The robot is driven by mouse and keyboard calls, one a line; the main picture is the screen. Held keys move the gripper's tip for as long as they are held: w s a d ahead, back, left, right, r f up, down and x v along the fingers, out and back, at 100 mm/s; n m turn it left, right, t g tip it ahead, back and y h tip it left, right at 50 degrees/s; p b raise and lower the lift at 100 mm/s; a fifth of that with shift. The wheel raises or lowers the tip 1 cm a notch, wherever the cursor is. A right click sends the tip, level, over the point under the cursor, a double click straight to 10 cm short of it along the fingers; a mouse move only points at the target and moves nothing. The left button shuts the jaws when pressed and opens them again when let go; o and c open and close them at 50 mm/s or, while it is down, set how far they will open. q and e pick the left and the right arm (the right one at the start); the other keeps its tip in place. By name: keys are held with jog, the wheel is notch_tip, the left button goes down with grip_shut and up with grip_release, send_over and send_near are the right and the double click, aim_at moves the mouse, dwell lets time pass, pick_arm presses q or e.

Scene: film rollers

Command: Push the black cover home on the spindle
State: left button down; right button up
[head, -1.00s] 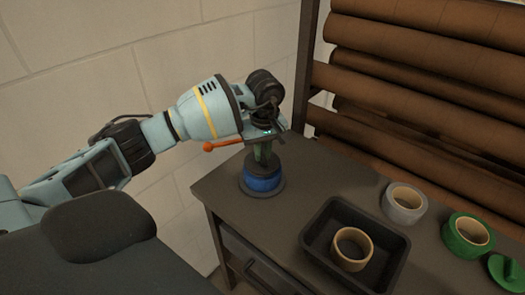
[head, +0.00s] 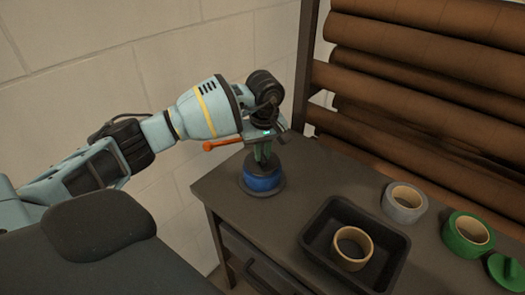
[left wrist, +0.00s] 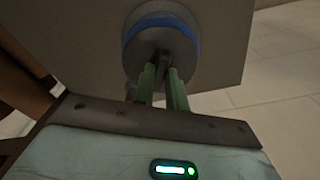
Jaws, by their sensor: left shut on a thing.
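The black cover (left wrist: 145,73) shows as a dark disc inside a blue ring (left wrist: 140,22) in the left wrist view. In the head view the cover (head: 252,168) lies at the top of the blue roll (head: 262,184), which stands upright on a round dark base at the cabinet's corner. My left gripper (head: 264,160) points down onto it from above. Its green fingers (left wrist: 164,72) are shut on the small dark knob in the cover's middle. The spindle is hidden, and I cannot tell how far down the cover sits. My right gripper is not in view.
A black tray (head: 314,262) holds a tan ring (head: 352,250). A grey tape roll (head: 404,203), a green roll (head: 468,236) and another green piece (head: 510,274) stand to the right. Brown film rollers (head: 420,90) hang behind. An orange-tipped bar (head: 222,144) crosses near my gripper.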

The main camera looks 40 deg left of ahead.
pick_arm(q)
jog(key=shift+f, duration=0.3)
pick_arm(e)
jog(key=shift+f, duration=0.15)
pick_arm(q)
jog(key=shift+f, duration=0.1)
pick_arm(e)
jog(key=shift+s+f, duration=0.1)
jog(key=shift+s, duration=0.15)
pick_arm(q)
jog(key=c, duration=0.8)
grip_release()
jog(key=shift+o, duration=0.2)
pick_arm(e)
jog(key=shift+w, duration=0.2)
pick_arm(q)
jog(key=shift+r+p, duration=0.8)
jog(key=shift+r, duration=1.45)
jog(key=shift+r+p, duration=0.45)
jog(key=shift+r, duration=0.9)
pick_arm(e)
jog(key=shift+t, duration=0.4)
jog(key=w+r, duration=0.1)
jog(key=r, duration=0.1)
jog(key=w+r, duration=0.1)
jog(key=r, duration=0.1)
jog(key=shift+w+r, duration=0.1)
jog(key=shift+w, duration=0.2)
